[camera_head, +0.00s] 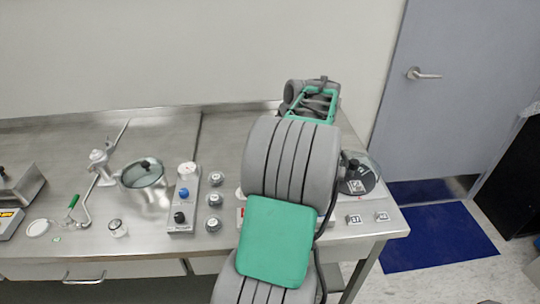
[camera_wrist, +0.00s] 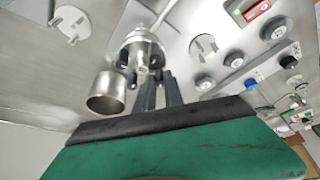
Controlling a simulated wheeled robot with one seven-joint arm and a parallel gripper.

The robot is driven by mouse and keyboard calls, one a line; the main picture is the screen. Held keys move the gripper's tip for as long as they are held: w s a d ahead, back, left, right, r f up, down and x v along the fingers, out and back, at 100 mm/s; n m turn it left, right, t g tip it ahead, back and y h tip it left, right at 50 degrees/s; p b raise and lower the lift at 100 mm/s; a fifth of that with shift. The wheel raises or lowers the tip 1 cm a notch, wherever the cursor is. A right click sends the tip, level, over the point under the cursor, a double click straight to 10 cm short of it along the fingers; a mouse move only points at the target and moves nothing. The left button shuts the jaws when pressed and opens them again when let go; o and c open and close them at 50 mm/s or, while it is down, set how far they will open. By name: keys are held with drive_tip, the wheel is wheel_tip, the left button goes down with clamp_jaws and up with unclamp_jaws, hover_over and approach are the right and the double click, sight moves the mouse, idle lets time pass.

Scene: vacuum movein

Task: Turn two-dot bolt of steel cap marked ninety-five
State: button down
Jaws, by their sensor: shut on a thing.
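In the wrist view, a round steel fitting (camera_wrist: 140,48) with dark bolts around it lies just beyond my fingertips. My gripper (camera_wrist: 154,76) is shut on what looks like one of these bolts, at the fitting's near side. The fingers cover most of that bolt, and its dots cannot be made out. An open steel cylinder (camera_wrist: 106,92) is just left of the fingers. I cannot read a ninety-five on any part, so I cannot tell which is the cap so marked. In the head view my arm hides the gripper and the fitting.
In the wrist view, a pale slotted disc (camera_wrist: 72,24) lies at upper left, and several round knobs (camera_wrist: 204,82) line the right.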

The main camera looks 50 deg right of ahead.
idle(0.3)
drive_tip(key=c, duration=1.7)
unclamp_jaws()
drive_tip(key=p+v, duration=0.1)
drive_tip(key=v, duration=0.6)
drive_tip(key=shift+s+r, duration=0.25)
drive_tip(key=shift+r, duration=0.05)
drive_tip(key=shift+o, duration=0.3)
